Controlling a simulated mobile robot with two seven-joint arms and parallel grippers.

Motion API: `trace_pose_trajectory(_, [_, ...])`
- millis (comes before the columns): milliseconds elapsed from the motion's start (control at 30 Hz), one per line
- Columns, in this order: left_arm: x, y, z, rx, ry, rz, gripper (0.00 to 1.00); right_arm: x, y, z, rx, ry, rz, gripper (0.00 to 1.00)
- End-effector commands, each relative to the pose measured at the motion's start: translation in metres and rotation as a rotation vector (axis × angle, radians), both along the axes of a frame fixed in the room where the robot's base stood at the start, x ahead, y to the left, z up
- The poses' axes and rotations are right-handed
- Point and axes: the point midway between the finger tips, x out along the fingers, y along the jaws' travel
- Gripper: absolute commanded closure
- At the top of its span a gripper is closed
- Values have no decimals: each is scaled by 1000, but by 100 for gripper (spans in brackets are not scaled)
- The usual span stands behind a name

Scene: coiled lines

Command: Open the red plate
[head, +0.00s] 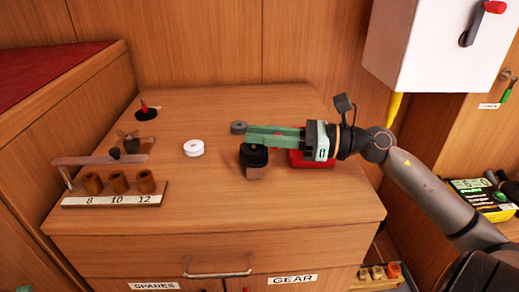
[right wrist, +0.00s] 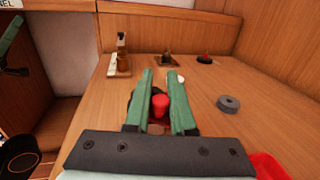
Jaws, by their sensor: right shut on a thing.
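My right gripper (head: 250,138) reaches in from the right, low over the cabinet top. Its green fingers (right wrist: 160,85) are closed around a red knob (right wrist: 160,106), with dark and wooden parts around it. In the head view a black round piece on a small wooden block (head: 254,172) stands under the fingertips. The fingers hide the knob there. A flat red piece (head: 312,163) lies under the gripper's body, mostly covered; red also shows at the wrist view's lower right corner (right wrist: 269,167). A green and black part, seemingly my left gripper (right wrist: 12,48), shows at the left edge; its jaws are unclear.
A grey ring (head: 238,127) lies just behind the fingers. A white disc (head: 193,148) lies to the left. A rack with wooden cups marked 8, 10, 12 (head: 112,200) stands at the left. A white box (head: 425,45) hangs at the upper right. The front of the top is clear.

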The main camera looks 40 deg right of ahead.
Motion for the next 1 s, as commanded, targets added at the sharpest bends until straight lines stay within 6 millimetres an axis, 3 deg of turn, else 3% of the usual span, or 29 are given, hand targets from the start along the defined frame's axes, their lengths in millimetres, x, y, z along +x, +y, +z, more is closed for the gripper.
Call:
trace_pose_trajectory(600, [0, -1, -4, 0, 3, 2, 50, 5, -14, 2, 3, -3, 508, 100])
trace_pose_trajectory(1000, [0, 0, -4, 0, 4, 2, 50, 7, -18, 0, 3, -2, 710, 100])
